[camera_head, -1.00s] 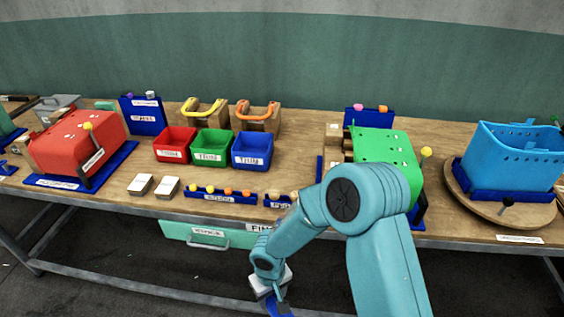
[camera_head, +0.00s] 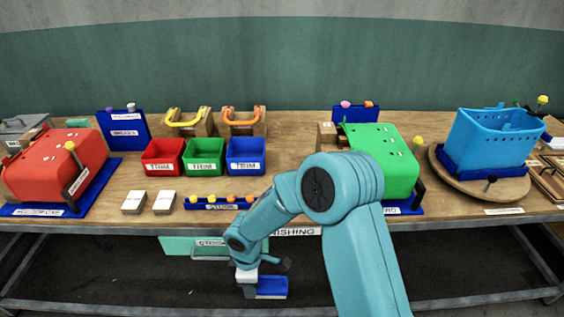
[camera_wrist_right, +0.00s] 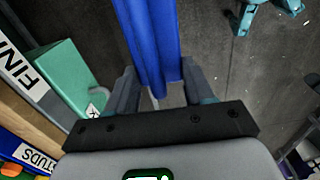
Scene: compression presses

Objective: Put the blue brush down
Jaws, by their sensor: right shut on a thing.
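My right gripper (camera_head: 249,290) hangs low in front of the workbench in the head view. It is shut on the blue brush (camera_head: 271,287), whose blue part sticks out to the right of the fingers. In the right wrist view the gripper (camera_wrist_right: 160,92) has its two grey fingers on either side of the long blue brush (camera_wrist_right: 150,40), which runs up out of the picture. The brush is held in the air over the dark floor, apart from the bench. Its far end is cut off there. My left gripper is not in view.
The wooden bench (camera_head: 292,190) carries a red press (camera_head: 48,168), a green press (camera_head: 378,150), red, green and blue bins (camera_head: 246,167), and a blue basket (camera_head: 490,145) on a round board. A teal drawer (camera_head: 180,246) hangs under the bench front. The bench's front middle is partly hidden by my arm.

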